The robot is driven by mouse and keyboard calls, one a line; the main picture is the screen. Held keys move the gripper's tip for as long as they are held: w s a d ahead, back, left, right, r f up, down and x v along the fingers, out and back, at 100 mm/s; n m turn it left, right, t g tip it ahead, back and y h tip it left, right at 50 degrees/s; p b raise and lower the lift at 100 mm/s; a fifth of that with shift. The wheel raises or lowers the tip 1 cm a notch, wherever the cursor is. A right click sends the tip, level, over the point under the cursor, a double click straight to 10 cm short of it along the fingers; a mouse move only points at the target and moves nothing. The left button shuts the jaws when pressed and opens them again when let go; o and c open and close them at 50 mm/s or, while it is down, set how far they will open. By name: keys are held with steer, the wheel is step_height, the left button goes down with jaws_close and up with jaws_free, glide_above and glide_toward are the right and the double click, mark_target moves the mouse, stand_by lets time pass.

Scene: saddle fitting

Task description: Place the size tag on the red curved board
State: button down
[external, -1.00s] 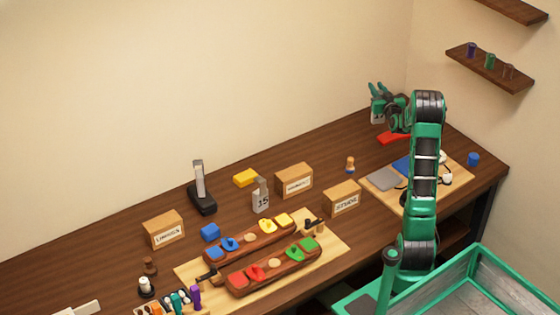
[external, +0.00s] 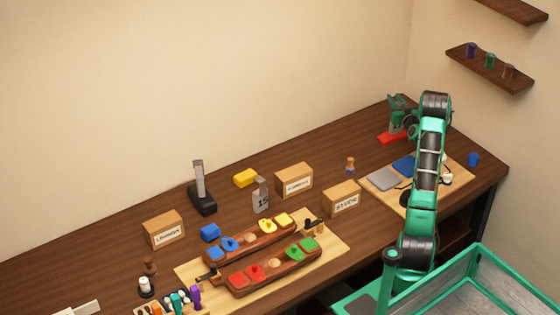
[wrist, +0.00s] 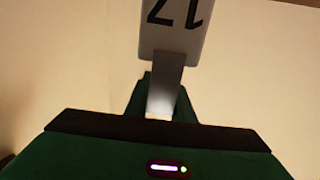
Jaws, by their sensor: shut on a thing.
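My gripper (external: 397,103) is at the far right end of the bench, above and close to the red board (external: 389,138). In the wrist view my gripper (wrist: 162,95) is shut on the narrow stem of a pale grey size tag (wrist: 176,30) marked 17, seen upside down. The tag is small and partly hidden by the gripper in the external view, so I cannot tell whether it touches the board. The red board is partly hidden by my arm, and its curve is hard to make out.
A grey tag marked 15 (external: 262,198) stands mid-bench near labelled boxes (external: 341,199). A light mat (external: 378,196) with grey and blue sheets (external: 384,178) lies in front of the red board. A blue cup (external: 473,159) is at right. A shelf (external: 490,69) hangs above right.

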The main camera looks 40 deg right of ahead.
steer(key=shift+f, duration=0.8)
steer(key=c, duration=1.5)
jaws_free()
steer(key=shift+f, duration=0.15)
steer(key=shift+c, duration=0.2)
